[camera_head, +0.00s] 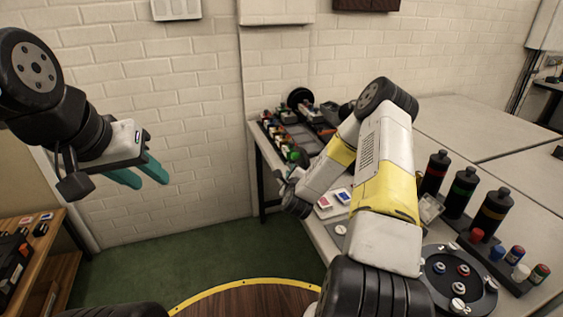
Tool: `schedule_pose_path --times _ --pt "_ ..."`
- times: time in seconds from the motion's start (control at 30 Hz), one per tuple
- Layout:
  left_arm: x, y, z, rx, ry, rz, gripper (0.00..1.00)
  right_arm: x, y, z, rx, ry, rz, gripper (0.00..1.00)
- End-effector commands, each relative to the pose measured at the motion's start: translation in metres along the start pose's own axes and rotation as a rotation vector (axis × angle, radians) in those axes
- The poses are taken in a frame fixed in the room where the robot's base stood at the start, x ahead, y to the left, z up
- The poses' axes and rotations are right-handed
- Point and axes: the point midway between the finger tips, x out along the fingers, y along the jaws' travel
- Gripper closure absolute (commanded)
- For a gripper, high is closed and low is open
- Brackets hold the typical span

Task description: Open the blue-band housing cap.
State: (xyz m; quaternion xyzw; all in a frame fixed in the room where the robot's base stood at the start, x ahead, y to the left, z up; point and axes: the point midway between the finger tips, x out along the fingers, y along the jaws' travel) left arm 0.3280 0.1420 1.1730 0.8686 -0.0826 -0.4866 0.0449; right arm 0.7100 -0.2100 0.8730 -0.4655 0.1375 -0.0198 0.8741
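Several dark bottle-like housings with caps stand in a row on the right table. They show a red band (433,173), a green band (460,191) and an orange-brown band (491,213). I cannot make out a blue band on any of them; my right arm covers part of the table. My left gripper (146,177) hangs in the air at the left, far from the table, its teal fingers apart and empty. My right gripper (291,193) is near the table's left edge, far from the housings; its fingers are too obscured to read.
Small coloured cylinders (518,272) stand in front of the housings. A round dark tray (436,283) with small parts is at the table's front. Colour cards (342,196) lie beside my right arm. A parts organiser (300,140) is at the back. A wooden cabinet (55,262) is at left.

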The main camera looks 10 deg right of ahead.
Motion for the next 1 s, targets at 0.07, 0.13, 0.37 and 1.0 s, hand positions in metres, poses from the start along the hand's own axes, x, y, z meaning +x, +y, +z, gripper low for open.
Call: schedule_pose_path --times 0.07,0.13,0.37,1.0 --pt "0.0 0.0 0.0 0.0 0.0 0.0 0.64 -0.015 0.0 -0.001 0.0 0.001 0.002 0.8" --pt "0.0 0.0 0.0 0.0 0.0 0.0 0.64 -0.026 0.0 -0.001 0.0 0.002 0.002 0.8" --pt "0.0 0.0 0.0 0.0 0.0 0.0 0.64 -0.046 0.0 -0.001 0.0 0.002 0.001 0.8" --pt "0.0 0.0 0.0 0.0 0.0 0.0 0.64 -0.052 -0.033 0.054 -0.353 -0.102 0.133 0.8"
